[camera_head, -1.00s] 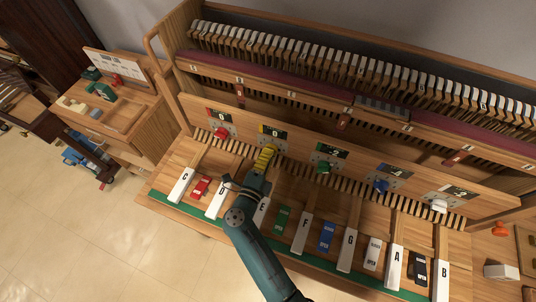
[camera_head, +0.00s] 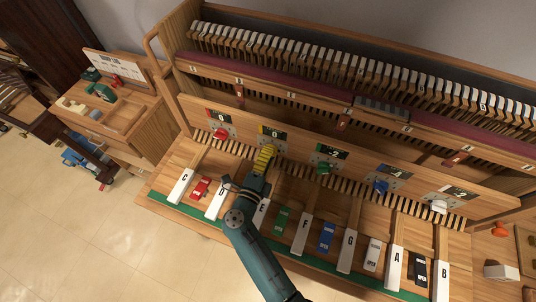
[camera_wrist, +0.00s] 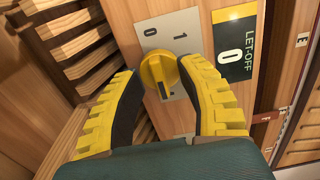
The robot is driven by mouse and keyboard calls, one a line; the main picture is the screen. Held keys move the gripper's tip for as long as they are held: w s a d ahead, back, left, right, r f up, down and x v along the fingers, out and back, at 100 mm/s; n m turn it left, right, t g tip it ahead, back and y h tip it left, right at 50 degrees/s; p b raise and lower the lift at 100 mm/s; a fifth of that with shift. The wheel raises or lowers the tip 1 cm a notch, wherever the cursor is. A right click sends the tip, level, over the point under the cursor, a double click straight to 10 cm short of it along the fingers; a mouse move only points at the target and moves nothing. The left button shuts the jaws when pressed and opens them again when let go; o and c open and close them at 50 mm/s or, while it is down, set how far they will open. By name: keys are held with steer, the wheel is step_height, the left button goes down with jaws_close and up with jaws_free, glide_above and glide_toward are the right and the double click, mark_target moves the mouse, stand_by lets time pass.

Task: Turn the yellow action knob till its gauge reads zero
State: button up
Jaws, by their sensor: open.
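In the head view, this gauge (camera_head: 273,133) stands on the wooden rail and my gripper hides most or all of the knob. My gripper (camera_wrist: 160,85) is open, with one yellow finger on each side of the knob. The right finger's tip overlaps the knob's edge in the picture; I cannot tell whether it touches.
The red knob (camera_head: 221,133) is to the left on the same rail. The green knob (camera_head: 324,167), blue knob (camera_head: 381,186) and white knob (camera_head: 439,205) are to the right. Lettered keys and coloured blocks lie below, near my arm. Wooden slats (camera_wrist: 65,40) run beside the knob's panel.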

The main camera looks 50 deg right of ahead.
steer(key=v, duration=1.1)
steer(key=shift+s+a, duration=0.2)
steer(key=shift+a, duration=0.15)
